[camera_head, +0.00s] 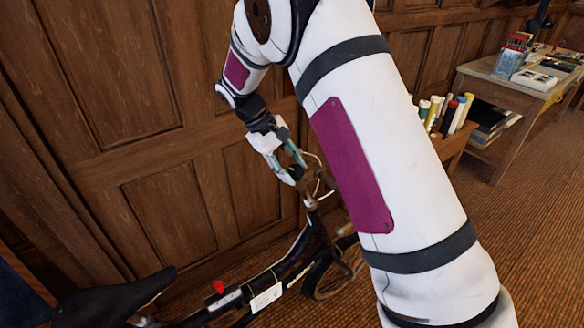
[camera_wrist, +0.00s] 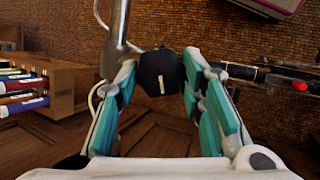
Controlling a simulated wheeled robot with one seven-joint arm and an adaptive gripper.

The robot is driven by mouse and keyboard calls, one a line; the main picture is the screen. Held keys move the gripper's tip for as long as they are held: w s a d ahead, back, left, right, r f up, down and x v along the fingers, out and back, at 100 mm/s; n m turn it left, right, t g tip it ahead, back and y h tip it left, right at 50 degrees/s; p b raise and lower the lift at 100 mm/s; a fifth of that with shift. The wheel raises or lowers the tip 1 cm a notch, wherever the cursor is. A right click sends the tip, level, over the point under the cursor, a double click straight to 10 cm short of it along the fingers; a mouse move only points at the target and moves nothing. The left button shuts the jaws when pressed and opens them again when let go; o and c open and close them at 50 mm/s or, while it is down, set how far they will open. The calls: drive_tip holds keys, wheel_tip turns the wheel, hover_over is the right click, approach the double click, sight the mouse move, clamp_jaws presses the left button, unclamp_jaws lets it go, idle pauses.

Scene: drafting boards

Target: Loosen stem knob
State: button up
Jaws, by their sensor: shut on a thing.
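The stem knob (camera_wrist: 160,73) is black with a pale mark on its face, and it sits between my fingers in the wrist view. My gripper (camera_wrist: 158,85) is shut on the knob, with a teal-padded finger on each side. In the head view, my gripper (camera_head: 292,168) is at the handlebar end of a bicycle (camera_head: 312,232), in front of the wood panelling. The knob itself is hard to make out there. A grey metal post (camera_wrist: 117,35) rises beside the knob in the wrist view.
The wood-panelled wall (camera_head: 160,215) is close behind the bicycle. A black saddle (camera_head: 115,298) and a red knob (camera_head: 219,286) are at lower left. A wooden bin of rolled tubes (camera_head: 448,140) and a desk (camera_head: 510,85) stand at right. My arm hides part of the front wheel.

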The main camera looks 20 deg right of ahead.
drive_tip(key=shift+a+n, duration=0.1)
drive_tip(key=shift+n, duration=0.4)
drive_tip(key=o, duration=1.1)
drive_tip(key=shift+o, duration=0.2)
drive_tip(key=v, duration=1.2)
drive_tip(key=shift+a, duration=0.15)
